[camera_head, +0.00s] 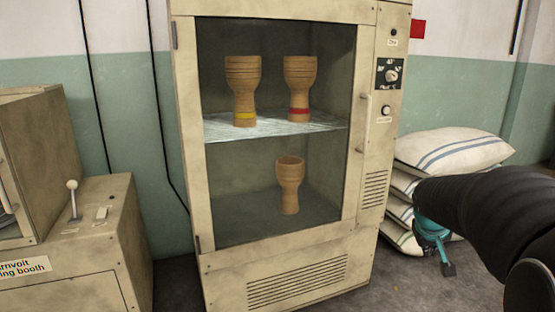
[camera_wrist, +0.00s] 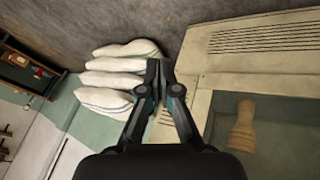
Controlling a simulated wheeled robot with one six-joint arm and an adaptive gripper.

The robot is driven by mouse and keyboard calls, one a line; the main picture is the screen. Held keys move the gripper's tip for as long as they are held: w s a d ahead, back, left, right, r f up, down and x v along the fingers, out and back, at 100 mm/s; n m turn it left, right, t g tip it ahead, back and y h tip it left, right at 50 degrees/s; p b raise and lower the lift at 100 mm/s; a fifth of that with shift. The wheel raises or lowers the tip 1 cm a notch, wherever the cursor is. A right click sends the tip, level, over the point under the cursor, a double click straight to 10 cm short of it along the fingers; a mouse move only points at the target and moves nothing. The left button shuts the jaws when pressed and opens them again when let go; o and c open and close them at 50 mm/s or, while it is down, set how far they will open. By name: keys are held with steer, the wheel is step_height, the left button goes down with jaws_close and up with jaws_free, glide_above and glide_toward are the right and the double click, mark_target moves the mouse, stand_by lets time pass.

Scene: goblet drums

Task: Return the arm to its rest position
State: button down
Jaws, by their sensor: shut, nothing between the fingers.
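My gripper (camera_wrist: 158,75) shows in the wrist view with its two fingers together, shut and empty. In the head view my arm comes in from the right edge, with the teal and dark gripper (camera_head: 447,268) hanging in front of the sacks, clear of the cabinet. The beige cabinet (camera_head: 300,268) has a closed glass door. Behind the glass, a goblet drum with a yellow band (camera_head: 243,85) and one with a red band (camera_head: 299,85) stand upright on the shelf. A plain goblet drum (camera_head: 290,180) stands on the cabinet floor.
Stacked white sacks (camera_head: 455,150) lie right of the cabinet, behind my arm; they also show in the wrist view (camera_wrist: 115,65). A beige booth with a lever (camera_head: 73,200) stands at the left. The door handle (camera_head: 362,125) is on the cabinet's right side. Some floor is bare.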

steer(key=s+a+y, duration=0.4)
steer(key=s+a, duration=1.6)
steer(key=s, duration=0.4)
steer(key=shift+s+a+t, duration=0.3)
steer(key=shift+s, duration=0.1)
